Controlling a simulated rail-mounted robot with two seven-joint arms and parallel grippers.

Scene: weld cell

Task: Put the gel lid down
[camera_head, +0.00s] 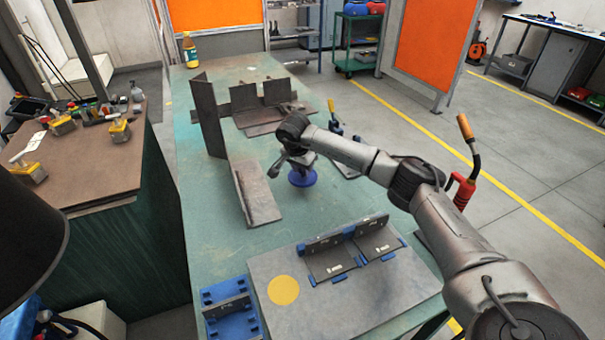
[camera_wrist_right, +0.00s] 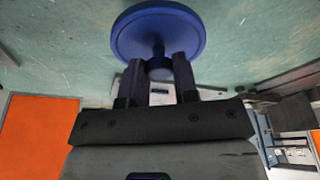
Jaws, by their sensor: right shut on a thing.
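The gel lid is a round blue disc with a small knob; in the head view the lid (camera_head: 302,178) is over the green table, left of centre of the table's right edge. My right gripper (camera_head: 298,163) is just above it. In the right wrist view the lid (camera_wrist_right: 160,32) fills the top middle, and the two fingers of my right gripper (camera_wrist_right: 159,70) are shut on its knob. Whether the lid touches the table I cannot tell. My left gripper is not in view.
Dark steel plates (camera_head: 208,115) stand at the table's back left, with an angle piece (camera_head: 256,193) left of the lid. A grey plate (camera_head: 330,312) with brackets is in front. Bare green table (camera_head: 215,215) shows at left.

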